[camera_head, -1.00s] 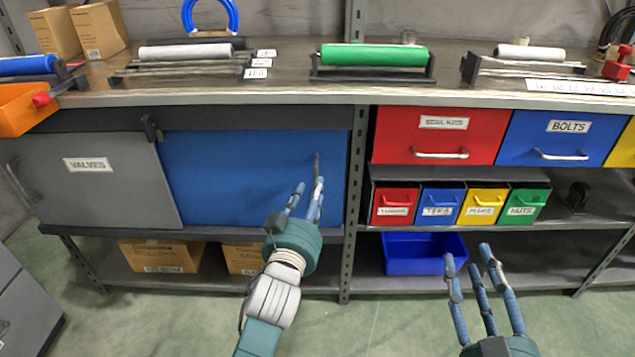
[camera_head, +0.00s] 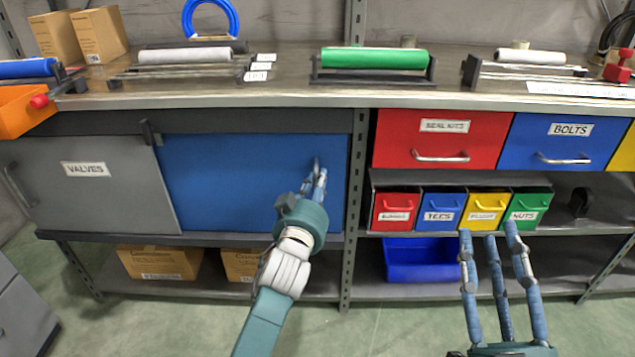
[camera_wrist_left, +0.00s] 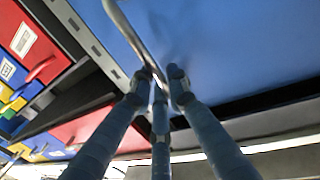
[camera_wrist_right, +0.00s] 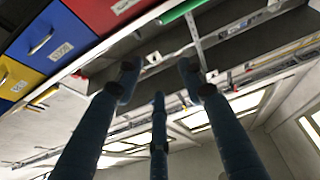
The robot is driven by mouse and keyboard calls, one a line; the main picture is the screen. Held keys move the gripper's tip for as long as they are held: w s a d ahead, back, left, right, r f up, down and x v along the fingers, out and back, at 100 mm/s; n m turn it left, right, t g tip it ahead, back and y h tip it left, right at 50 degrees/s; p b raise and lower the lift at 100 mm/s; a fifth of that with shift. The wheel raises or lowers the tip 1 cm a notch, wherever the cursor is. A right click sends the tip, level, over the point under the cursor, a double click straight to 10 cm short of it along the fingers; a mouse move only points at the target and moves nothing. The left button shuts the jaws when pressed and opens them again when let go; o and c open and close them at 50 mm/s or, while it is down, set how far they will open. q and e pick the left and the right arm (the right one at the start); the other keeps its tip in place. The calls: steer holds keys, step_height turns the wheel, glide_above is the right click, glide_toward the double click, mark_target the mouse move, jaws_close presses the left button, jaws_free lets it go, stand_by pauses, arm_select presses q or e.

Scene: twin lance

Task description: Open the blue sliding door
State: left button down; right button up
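The blue sliding door (camera_head: 240,185) covers the right part of the cabinet under the bench, its left edge beside the grey VALVES door (camera_head: 90,185). Its upright metal handle (camera_head: 316,163) is near its right edge and also shows in the left wrist view (camera_wrist_left: 124,25). My left gripper (camera_head: 316,185) is at the handle, its fingertips close together around the handle's lower part. Whether they grip it is unclear. My right gripper (camera_head: 492,240) is open and empty, in front of the shelves right of the cabinet.
A metal post (camera_head: 356,180) stands right of the blue door. Red (camera_head: 440,138) and blue (camera_head: 565,145) drawers and several small bins fill the right shelves. The bench top (camera_head: 300,95) overhangs the cabinet. Cardboard boxes (camera_head: 160,262) sit below.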

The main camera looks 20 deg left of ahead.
mark_target(205, 170)
arm_select(q)
steer(key=shift+a, duration=0.1)
arm_select(e)
steer(key=shift+f, duration=0.1)
